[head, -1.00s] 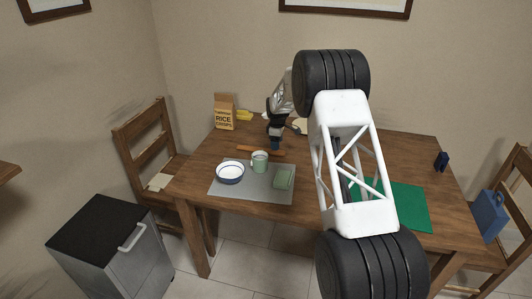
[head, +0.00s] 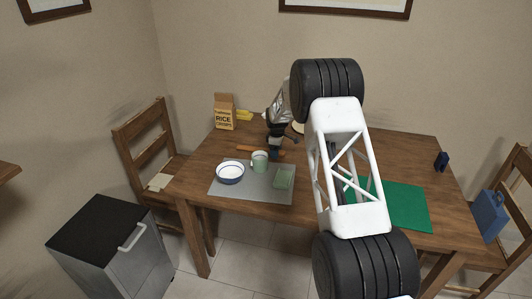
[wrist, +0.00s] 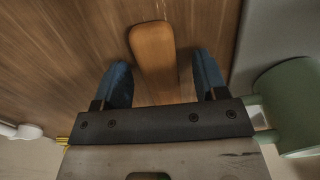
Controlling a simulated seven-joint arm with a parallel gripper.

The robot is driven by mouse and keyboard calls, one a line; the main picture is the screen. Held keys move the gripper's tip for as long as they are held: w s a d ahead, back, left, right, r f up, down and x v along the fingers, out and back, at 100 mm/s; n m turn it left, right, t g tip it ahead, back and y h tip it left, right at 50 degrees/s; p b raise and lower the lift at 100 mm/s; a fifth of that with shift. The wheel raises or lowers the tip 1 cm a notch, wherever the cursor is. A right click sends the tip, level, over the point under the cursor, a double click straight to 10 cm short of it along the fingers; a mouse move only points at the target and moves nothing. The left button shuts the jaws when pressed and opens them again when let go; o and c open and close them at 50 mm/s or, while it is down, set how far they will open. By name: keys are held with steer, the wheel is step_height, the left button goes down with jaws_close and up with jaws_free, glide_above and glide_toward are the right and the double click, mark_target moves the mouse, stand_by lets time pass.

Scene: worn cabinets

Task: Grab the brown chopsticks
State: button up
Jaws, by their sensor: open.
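The brown chopsticks (head: 246,148) lie on the wooden table behind the grey placemat, showing as one rounded orange-brown bar. In the wrist view the brown bar (wrist: 154,50) runs between the two blue fingers of my gripper (wrist: 162,68), with a gap on each side. My gripper is open, and neither finger appears to touch the bar. In the head view my gripper (head: 274,149) is low at the bar, covering part of it. The near part of the bar in the wrist view is hidden by the gripper body.
A green mug (head: 260,161) stands close in front, and it also shows at the wrist view's right edge (wrist: 288,110). A rice bag (head: 224,112) stands at the back left.

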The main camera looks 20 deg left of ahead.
steer(key=shift+c, duration=0.3)
steer(key=c, duration=1)
steer(key=shift+o, duration=0.2)
steer(key=shift+r, duration=0.1)
step_height(320, 180, up, 10)
steer(key=shift+d, duration=0.1)
stand_by(0.3)
